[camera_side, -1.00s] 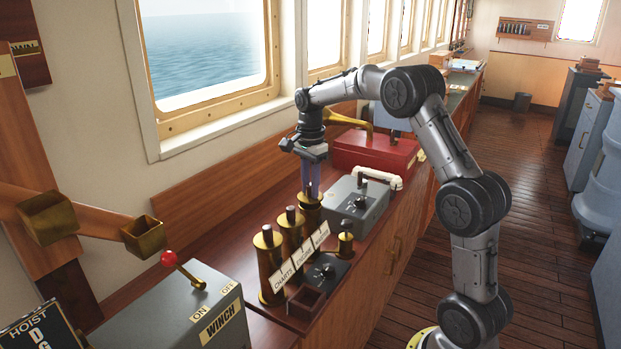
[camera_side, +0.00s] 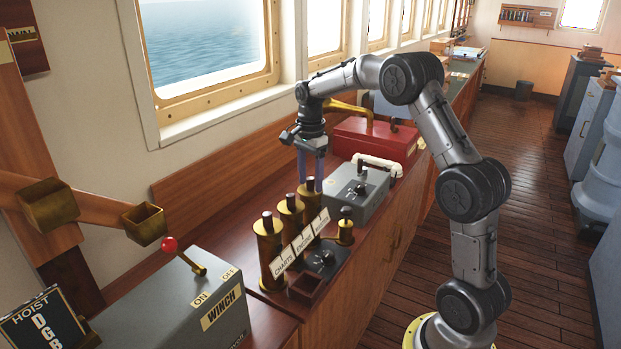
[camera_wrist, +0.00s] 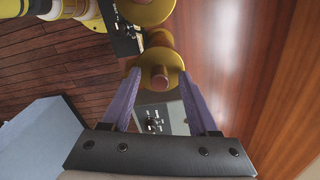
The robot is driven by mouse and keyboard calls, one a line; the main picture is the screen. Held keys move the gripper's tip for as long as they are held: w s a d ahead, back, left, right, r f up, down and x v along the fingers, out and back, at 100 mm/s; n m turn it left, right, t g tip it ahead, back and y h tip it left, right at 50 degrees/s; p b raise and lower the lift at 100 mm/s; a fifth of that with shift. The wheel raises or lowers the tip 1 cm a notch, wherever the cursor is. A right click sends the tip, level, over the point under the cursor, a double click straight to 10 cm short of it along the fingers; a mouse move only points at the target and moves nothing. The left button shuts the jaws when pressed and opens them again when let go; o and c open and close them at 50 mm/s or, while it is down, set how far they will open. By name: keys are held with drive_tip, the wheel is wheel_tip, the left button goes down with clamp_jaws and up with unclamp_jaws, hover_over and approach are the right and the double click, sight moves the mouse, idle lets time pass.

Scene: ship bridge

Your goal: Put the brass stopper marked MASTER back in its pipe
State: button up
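Three brass pipes stand in a row on the counter, with slanted white labels. The front two read CHARTS and ENGINE; the far label is too small to read clearly now. The MASTER stopper (camera_side: 310,184), with its dark knob, sits upright on the far pipe (camera_side: 313,208) in the row. My gripper (camera_side: 311,176) is directly above it, pointing down. In the wrist view the purple fingers (camera_wrist: 159,76) are spread, with a gap on each side of the round knob (camera_wrist: 160,79) and its brass disc. How deep the stopper sits inside the pipe is hidden.
The CHARTS pipe (camera_side: 267,250) and ENGINE pipe (camera_side: 291,222) have knobbed stoppers. Close right are a small brass piece with a dark knob (camera_side: 345,228) and a grey box (camera_side: 358,195). A red case (camera_side: 375,142) stands behind; the grey WINCH box (camera_side: 200,305) is front left.

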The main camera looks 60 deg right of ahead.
wheel_tip(320, 180, up, 14)
idle(0.8)
drive_tip(key=shift+f, duration=0.1)
